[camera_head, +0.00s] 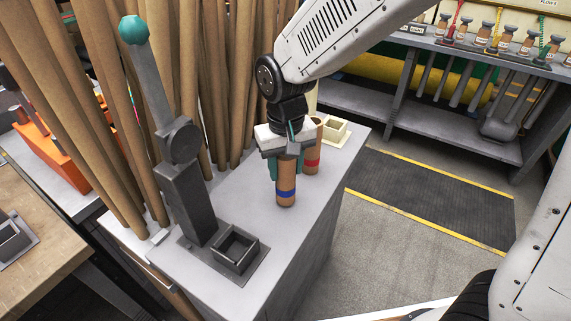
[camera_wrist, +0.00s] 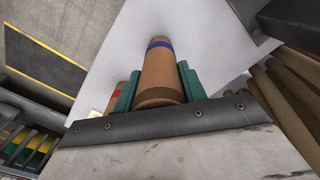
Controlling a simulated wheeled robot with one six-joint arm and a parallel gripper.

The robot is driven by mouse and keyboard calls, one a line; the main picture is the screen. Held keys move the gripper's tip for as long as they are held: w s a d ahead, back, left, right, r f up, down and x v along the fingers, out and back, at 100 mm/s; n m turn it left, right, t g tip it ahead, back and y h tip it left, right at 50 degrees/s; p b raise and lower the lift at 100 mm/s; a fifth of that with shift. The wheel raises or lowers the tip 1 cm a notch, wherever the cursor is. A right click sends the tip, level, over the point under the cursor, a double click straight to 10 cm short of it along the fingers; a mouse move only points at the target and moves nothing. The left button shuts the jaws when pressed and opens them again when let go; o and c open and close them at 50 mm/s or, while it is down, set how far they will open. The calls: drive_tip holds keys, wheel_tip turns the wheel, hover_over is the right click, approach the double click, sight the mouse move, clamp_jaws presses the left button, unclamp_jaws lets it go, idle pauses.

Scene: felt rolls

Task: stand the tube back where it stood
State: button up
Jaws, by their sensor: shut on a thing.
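A brown cardboard tube with a blue band (camera_head: 286,194) is upright between the green fingers of my gripper (camera_head: 286,172), which is shut on it. In the wrist view the same tube (camera_wrist: 160,68) runs away from the camera between both fingers (camera_wrist: 158,88), its blue band at the far end. I cannot tell whether its lower end touches the grey bench top (camera_head: 300,240). A second tube with a red band (camera_head: 312,160) stands just behind and right of it; it shows partly in the wrist view (camera_wrist: 118,93).
A dark open square holder (camera_head: 236,250) sits at the bench's near end, beside a grey lever post (camera_head: 188,205) with a green knob. A cream square holder (camera_head: 336,130) is at the far end. Tall brown rolls (camera_head: 130,130) crowd the left side. Bench top in front of the held tube is clear.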

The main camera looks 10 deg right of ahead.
drive_tip(key=shift+f, duration=0.45)
drive_tip(key=o, duration=1.4)
drive_tip(key=shift+c, duration=0.2)
drive_tip(key=shift+r, duration=3.9)
